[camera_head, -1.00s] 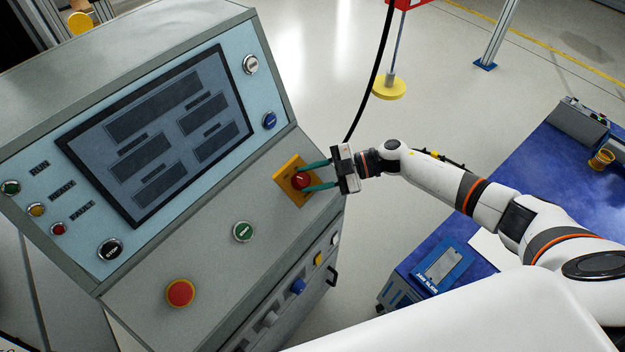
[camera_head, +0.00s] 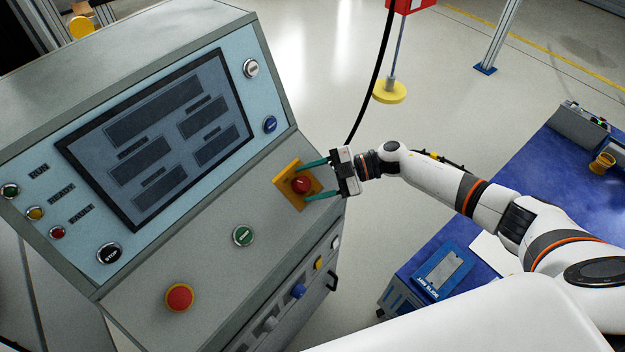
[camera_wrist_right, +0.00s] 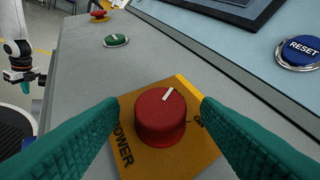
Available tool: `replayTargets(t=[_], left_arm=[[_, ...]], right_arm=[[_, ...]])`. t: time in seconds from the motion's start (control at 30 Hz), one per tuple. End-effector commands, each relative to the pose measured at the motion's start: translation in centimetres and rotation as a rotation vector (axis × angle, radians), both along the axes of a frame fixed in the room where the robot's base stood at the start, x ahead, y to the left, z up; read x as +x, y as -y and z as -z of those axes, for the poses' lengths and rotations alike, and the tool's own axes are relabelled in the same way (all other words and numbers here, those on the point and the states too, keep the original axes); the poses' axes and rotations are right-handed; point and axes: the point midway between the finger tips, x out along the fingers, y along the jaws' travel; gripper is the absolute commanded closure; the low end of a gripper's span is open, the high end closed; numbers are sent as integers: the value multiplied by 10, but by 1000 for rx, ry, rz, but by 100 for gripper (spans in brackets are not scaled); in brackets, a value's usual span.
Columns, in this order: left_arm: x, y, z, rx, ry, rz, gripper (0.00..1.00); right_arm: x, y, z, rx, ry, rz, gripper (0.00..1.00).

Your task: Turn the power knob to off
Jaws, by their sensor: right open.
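The red power knob (camera_head: 301,185) sits on a yellow plate (camera_head: 287,189) at the right end of the console's sloped panel. In the right wrist view the knob (camera_wrist_right: 161,115) has a white pointer mark slanting toward the upper right. The plate (camera_wrist_right: 130,152) reads POWER on the left; a label at its right is partly hidden by a finger. My right gripper (camera_head: 304,182) is open, its teal fingers on either side of the knob with visible gaps. A white arm with a dark gripper (camera_wrist_right: 20,72), apparently my left, shows at the wrist view's left edge, too small to judge.
The console has a green button (camera_head: 243,236), a red mushroom button (camera_head: 179,298), a blue reset button (camera_head: 270,124) and a dark screen (camera_head: 155,140). A black cable (camera_head: 375,85) hangs behind my right gripper. A blue table (camera_head: 560,165) stands at the right.

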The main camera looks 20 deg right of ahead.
Motion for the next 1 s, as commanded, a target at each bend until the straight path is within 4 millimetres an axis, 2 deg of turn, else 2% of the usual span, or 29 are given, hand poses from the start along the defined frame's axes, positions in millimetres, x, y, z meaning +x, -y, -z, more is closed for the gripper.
replayTargets(t=[0.17, 0.5, 0.63, 0.8, 1.0], left_arm=[[0, 0, 4, 0, 0, 0, 100], [0, 0, 22, 0, 0, 0, 100], [0, 0, 26, -1, 0, 0, 100], [0, 1, 28, -1, 0, 0, 100], [0, 1, 28, -1, 0, 0, 100]], right_arm=[[-2, 15, -1, -3, -1, 3, 42], [-13, 83, -16, -4, 1, 3, 42], [-17, 102, -21, -3, 0, 1, 42], [-19, 114, -26, 0, 0, 0, 42], [-20, 116, -27, 0, 0, 0, 42]])
